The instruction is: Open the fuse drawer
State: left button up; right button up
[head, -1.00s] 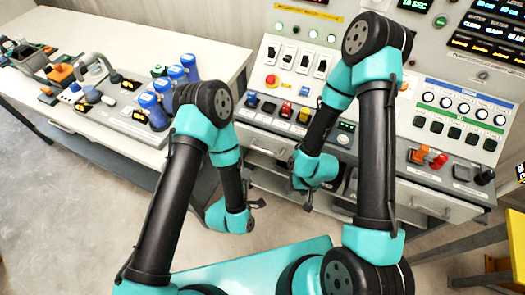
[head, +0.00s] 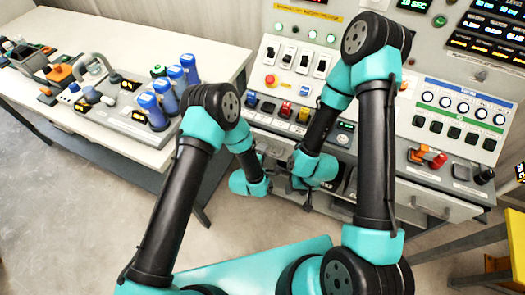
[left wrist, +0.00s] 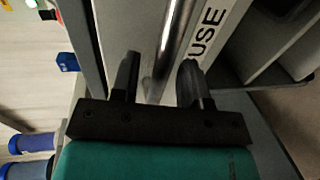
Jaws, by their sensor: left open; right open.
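The fuse drawer (left wrist: 207,32) shows close up in the left wrist view, its label reading "USE" with the rest cut off. Its metal bar handle (left wrist: 176,28) runs between the two fingers of my left gripper (left wrist: 158,66), which is open. One finger is on each side of the bar, with a gap; the exact depth is hard to tell. In the head view my left gripper (head: 275,160) is at the console's lower left front, and the arm hides much of the drawer. My right gripper (head: 306,200) hangs open and empty in front of the console, further right.
The console (head: 400,150) carries switches, buttons and a red-orange lever (head: 430,157) above. A white bench (head: 150,40) with blue-capped bottles (head: 165,95) stands at the left. Floor in front of the console is clear. A yellow frame (head: 490,240) is at the right.

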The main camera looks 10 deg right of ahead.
pick_arm(q)
jog(key=shift+w+d, duration=0.2)
jog(key=shift+w, duration=0.05)
jog(key=shift+c, duration=0.5)
grip_shut()
